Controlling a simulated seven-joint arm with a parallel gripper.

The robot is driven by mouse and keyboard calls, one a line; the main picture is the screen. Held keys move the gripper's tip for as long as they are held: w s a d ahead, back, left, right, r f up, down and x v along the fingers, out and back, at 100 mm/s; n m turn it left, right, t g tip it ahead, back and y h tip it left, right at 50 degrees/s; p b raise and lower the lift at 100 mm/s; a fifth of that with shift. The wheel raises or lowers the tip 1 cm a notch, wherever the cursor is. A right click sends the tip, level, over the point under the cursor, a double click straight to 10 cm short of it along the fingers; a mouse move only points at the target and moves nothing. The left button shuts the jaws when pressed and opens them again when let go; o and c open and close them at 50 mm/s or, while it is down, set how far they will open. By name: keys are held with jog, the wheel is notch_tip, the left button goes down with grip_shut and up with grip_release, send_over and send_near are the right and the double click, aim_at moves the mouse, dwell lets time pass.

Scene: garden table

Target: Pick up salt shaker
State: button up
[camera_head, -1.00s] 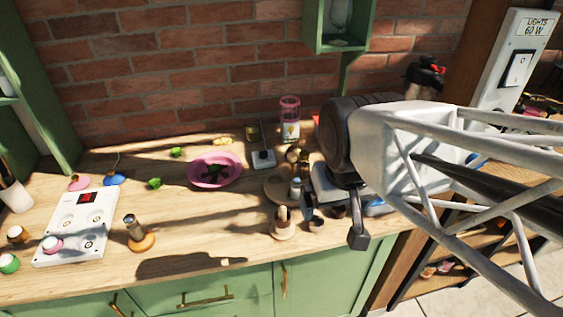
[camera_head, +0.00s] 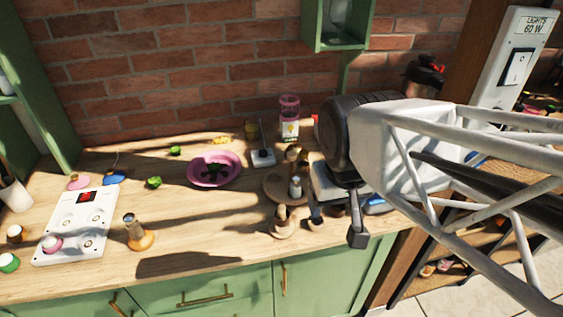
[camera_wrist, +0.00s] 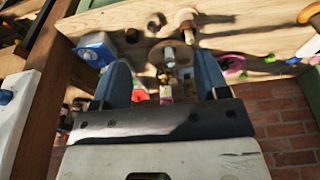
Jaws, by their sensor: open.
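A small pale shaker with a grey top (camera_head: 295,187), which looks like the salt shaker, stands upright on a round wooden board (camera_head: 270,188) right of the counter's middle. My gripper (camera_head: 336,218) is just right of it in the head view, with a blue-grey finger close to the board. In the wrist view my gripper (camera_wrist: 161,66) has its two blue fingers wide apart with nothing held. The round board (camera_wrist: 160,56) and small items show beyond and between the fingers; which is the shaker is hard to tell there.
A pink plate (camera_head: 215,170) and a white hob (camera_head: 75,228) are further left. The counter is clear at front middle.

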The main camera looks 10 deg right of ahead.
jog(key=w+d+f+n+t+h, duration=0.1)
jog(key=w+d+f+t, duration=0.15)
jog(key=w, duration=0.35)
jog(key=w+d+f+n+t, duration=0.1)
jog(key=w+d+t, duration=0.1)
jog(key=w+d, duration=0.3)
jog(key=w+d+f+t+h, duration=0.1)
jog(key=w+d+f+t, duration=0.1)
jog(key=w, duration=0.6)
jog(key=n+y, duration=0.7)
jog(key=y, duration=0.5)
send_near(297, 176)
notch_tip(297, 176, down, 2)
jog(key=w+a, duration=0.2)
jog(key=shift+s+d+f+t, duration=0.1)
jog(key=shift+d+f+t, duration=0.1)
jog(key=shift+t, duration=0.15)
jog(key=shift+x, duration=1.3)
jog(key=shift+f, duration=0.1)
jog(key=shift+x, duration=2.55)
